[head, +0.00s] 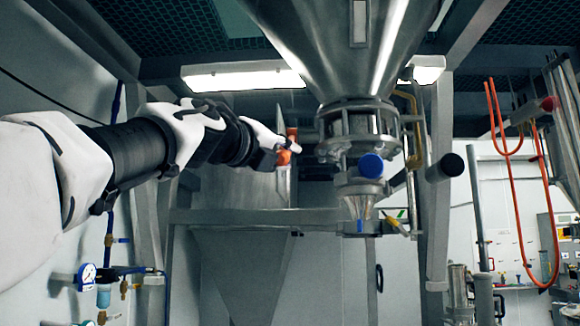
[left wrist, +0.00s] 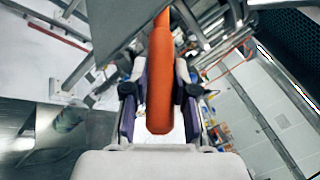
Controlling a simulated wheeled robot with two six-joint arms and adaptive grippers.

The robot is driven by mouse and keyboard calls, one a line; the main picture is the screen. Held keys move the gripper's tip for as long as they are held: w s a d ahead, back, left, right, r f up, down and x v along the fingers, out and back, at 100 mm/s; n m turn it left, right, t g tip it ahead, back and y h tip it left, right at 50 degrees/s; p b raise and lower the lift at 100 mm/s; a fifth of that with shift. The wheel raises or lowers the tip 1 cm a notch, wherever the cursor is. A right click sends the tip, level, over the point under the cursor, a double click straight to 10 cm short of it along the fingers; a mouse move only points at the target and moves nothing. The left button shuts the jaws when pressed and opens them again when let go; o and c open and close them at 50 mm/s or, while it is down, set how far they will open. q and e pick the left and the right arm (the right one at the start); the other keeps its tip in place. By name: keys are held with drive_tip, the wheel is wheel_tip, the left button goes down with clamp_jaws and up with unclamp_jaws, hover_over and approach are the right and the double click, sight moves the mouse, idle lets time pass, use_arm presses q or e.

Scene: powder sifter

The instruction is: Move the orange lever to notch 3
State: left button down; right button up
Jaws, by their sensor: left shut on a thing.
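The orange lever (left wrist: 160,85) runs lengthwise between the two purple-padded fingers of my left gripper (left wrist: 159,95) in the left wrist view, and the gripper is shut on it. In the head view my left gripper (head: 284,146) is at the left of the sifter's metal neck (head: 358,120), with orange parts (head: 284,158) of the lever showing around the fingers. The notches and their numbers cannot be made out. My right gripper is in neither view.
A large steel hopper (head: 345,45) hangs above the neck. A blue round cap (head: 371,165) and a black cylinder end (head: 445,167) stick out to the right of the gripper. A steel crossbar (head: 255,217) runs below. Orange tubing (head: 517,190) hangs farther right.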

use_arm(q)
drive_tip(key=w+f+b, duration=0.1)
drive_tip(key=f+t+b, duration=0.1)
drive_tip(key=f, duration=0.1)
drive_tip(key=shift+w+m+h+b, duration=0.4)
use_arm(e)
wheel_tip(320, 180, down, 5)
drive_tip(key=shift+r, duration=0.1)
use_arm(q)
drive_tip(key=c, duration=0.9)
unclamp_jaws()
drive_tip(key=shift+r, duration=0.15)
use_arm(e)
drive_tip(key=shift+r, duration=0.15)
